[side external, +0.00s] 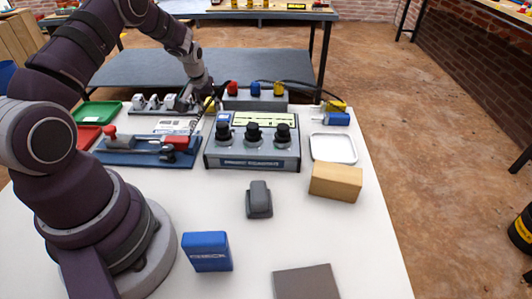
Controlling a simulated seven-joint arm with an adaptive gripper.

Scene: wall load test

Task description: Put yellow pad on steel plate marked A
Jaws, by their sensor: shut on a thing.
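My gripper (206,96) is at the far side of the white table, just left of the grey box with the coloured tops. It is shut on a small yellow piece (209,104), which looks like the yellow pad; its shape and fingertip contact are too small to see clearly. A rack with several silvery pieces (155,104) stands just left of my gripper. No letter A is readable, so I cannot tell which surface is the steel plate marked A.
A control box with black knobs (252,145) stands mid-table, a blue clamp fixture (148,152) left of it. A wooden block (336,182), white tray (333,148), grey block (259,199), blue box (207,251) and grey-brown slab (306,282) lie around. Cables run at the back.

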